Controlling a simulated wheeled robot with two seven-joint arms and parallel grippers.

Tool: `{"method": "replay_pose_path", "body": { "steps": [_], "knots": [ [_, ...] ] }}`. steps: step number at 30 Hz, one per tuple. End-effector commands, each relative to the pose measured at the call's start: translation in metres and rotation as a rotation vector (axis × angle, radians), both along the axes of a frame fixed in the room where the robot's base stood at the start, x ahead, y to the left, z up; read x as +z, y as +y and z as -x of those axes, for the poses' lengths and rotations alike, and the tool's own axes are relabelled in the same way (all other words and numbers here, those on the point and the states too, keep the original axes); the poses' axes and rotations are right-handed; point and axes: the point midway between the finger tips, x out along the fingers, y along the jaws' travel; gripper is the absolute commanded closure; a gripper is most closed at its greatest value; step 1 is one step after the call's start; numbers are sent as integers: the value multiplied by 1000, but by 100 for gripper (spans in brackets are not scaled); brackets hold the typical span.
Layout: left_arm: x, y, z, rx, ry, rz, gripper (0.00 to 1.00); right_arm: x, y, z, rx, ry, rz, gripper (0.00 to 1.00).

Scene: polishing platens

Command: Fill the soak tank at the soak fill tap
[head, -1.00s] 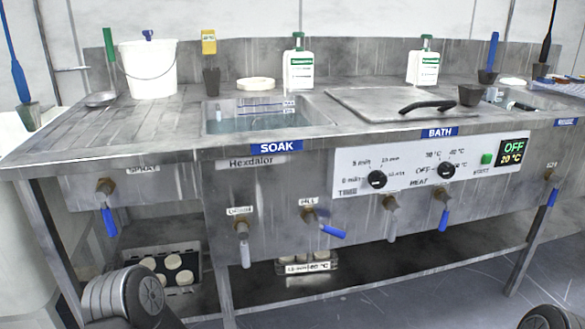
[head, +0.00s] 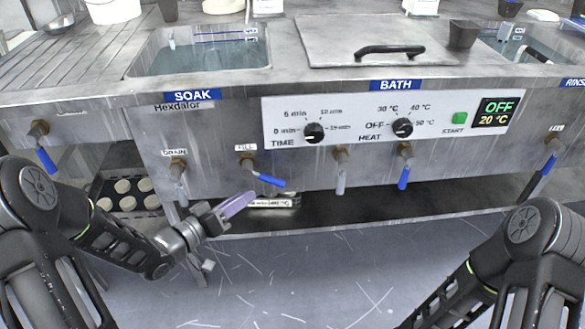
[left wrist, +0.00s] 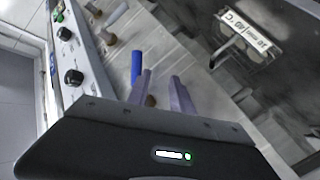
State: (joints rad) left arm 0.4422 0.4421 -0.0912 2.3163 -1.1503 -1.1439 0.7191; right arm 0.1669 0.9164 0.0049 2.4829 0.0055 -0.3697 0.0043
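The soak tank (head: 200,57) holds water beside a level scale on its back wall. The fill tap (head: 248,161) on the front panel has a blue lever (head: 268,180) slanting right and slightly down. The drain tap (head: 179,168) to its left has a grey lever hanging down. My left gripper (head: 238,204) is just below and left of the fill lever. In the left wrist view its fingers (left wrist: 163,92) are apart with nothing held, and a blue lever (left wrist: 136,66) is close beyond them, apparently the fill tap's. My right arm is at lower right; its gripper is out of frame.
The bath lid (head: 375,35) and control panel (head: 360,121) are to the right; its display reads OFF, 20 °C. More taps (head: 404,152) stick out along the front. A lower shelf holds a tray of pale discs (head: 125,190). The floor in front is clear.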

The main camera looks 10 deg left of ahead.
Motion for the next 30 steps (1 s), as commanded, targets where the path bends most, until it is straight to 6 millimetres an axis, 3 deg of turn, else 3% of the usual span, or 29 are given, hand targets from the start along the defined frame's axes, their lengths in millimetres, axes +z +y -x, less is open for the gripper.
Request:
{"method": "replay_pose_path", "body": {
  "steps": [6,19,30],
  "knots": [
    [24,-20,11,-93,-16,152,73,0,1,2,4,5,-1,60],
    [24,-21,10,-91,-3,176,73,-1,1,2,4,4,-1,60],
    [22,-47,-23,-93,-4,174,73,-14,1,0,1,-1,0,60]
  ]
}}
